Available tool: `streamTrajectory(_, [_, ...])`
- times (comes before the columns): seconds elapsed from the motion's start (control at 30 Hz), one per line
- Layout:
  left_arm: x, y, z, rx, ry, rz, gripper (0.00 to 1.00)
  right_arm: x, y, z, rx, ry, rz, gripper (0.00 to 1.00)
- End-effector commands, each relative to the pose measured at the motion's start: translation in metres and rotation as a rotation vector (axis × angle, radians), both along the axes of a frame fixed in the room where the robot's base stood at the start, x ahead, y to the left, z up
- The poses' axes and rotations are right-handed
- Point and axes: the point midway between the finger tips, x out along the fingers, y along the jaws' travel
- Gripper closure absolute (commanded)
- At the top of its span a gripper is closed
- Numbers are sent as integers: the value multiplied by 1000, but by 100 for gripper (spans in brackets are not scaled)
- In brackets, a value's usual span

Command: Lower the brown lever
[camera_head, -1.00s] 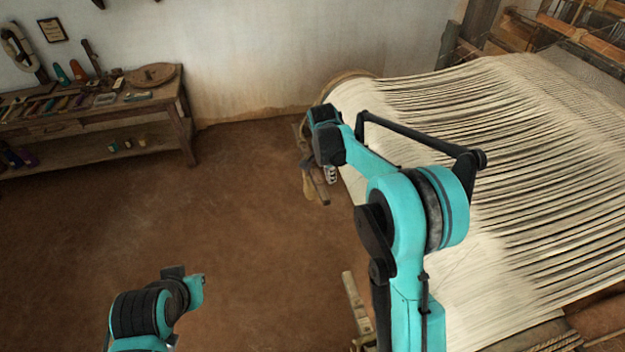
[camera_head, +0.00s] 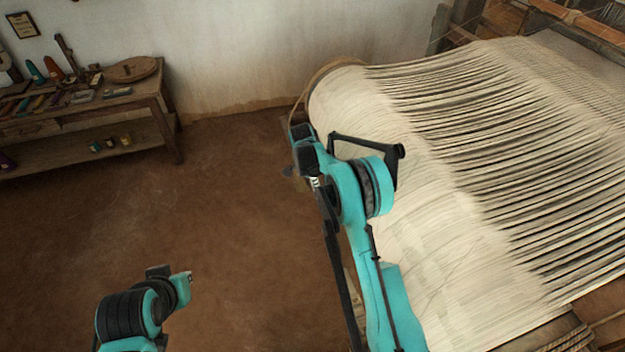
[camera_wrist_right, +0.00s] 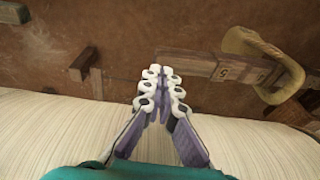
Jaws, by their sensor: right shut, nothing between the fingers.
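A tan curved loop (camera_wrist_right: 268,62) passes around that end. My right gripper (camera_wrist_right: 161,88) is shut and empty, its fingertips just left of and below the bar's near end in the picture; I cannot tell if they touch it. In the head view my right arm hides the bar and most of this gripper at the beam's end. My left arm shows at the lower left, its gripper out of sight.
The loom's cream warp threads (camera_head: 470,150) fill the right side, close beside my right arm. A wooden block (camera_wrist_right: 86,64) stands out left of my right fingers. A wooden bench (camera_head: 80,115) stands at the back left. The brown floor (camera_head: 220,210) between is clear.

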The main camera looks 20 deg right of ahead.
Motion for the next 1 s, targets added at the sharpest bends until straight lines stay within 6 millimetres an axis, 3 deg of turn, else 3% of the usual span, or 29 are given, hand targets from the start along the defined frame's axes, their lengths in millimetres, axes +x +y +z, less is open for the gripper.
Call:
streamTrajectory(0.03, [0,0,-7,0,0,0,100,1,-2,-11,0,0,0,100])
streamTrajectory(0.2, [0,0,-13,0,0,0,100,1,-5,-27,0,0,1,100])
streamTrajectory(0.7, [0,0,-16,0,0,0,100,2,-6,-34,0,0,1,100])
streamTrajectory(0.77, [0,0,-21,0,0,0,100,1,-6,-43,0,0,1,100])
streamTrajectory(1.0, [0,0,-51,0,0,0,100,-4,-6,-105,0,0,1,100])
